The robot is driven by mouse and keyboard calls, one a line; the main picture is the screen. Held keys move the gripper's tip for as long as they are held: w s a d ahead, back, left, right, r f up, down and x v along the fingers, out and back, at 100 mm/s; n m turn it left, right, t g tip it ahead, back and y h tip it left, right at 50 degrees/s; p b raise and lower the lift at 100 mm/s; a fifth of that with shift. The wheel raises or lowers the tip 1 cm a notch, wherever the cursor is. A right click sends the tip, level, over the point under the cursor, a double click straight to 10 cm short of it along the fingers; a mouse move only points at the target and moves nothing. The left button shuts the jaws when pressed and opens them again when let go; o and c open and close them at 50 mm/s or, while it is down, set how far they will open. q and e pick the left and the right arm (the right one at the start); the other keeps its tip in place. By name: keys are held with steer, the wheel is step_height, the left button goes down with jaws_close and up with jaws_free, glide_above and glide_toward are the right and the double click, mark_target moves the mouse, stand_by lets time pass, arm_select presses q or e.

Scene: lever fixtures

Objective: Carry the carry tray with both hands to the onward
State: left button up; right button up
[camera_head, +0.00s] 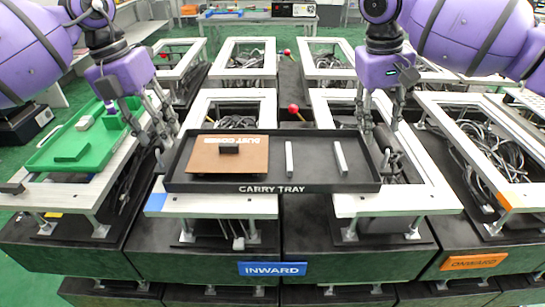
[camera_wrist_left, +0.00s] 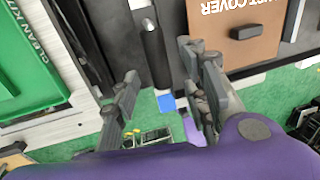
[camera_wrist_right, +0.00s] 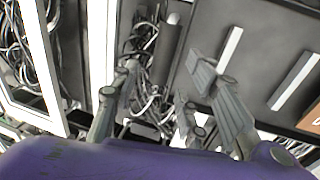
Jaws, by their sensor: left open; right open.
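The black carry tray (camera_head: 275,188) lies level across the white frames in the middle, its name on the front wall. It holds a brown dust cover (camera_head: 245,155) with a dark knob and two pale bars. My left gripper (camera_head: 156,135) is open at the tray's left end; in the left wrist view the dark left handle (camera_wrist_left: 155,55) lies between the lines of its fingers, ahead of the tips. My right gripper (camera_head: 381,125) is open at the right end; in the right wrist view a dark handle (camera_wrist_right: 167,50) lies ahead between its fingers. Contact cannot be told.
An orange ONWARD label (camera_head: 474,262) marks the right bench front; a blue INWARD label (camera_head: 272,268) marks the middle. A green tray (camera_head: 45,158) sits at left. The right frame (camera_head: 440,118) has an open middle with cables. Red-knobbed levers (camera_head: 293,108) stand behind the carry tray.

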mark_target(161, 144)
arm_select(q)
steer(key=shift+d+f, duration=0.2)
steer(key=shift+f, duration=0.7)
steer(key=shift+d+f, duration=0.15)
steer(key=shift+f, duration=0.7)
arm_select(e)
steer(key=shift+d+f, duration=0.2)
steer(key=shift+f, duration=0.7)
steer(key=shift+d+f, duration=0.15)
steer(key=shift+f, duration=0.7)
arm_select(q)
steer(key=shift+c, duration=0.5)
arm_select(e)
steer(key=shift+c, duration=0.5)
arm_select(q)
jaws_close()
arm_select(e)
jaws_close()
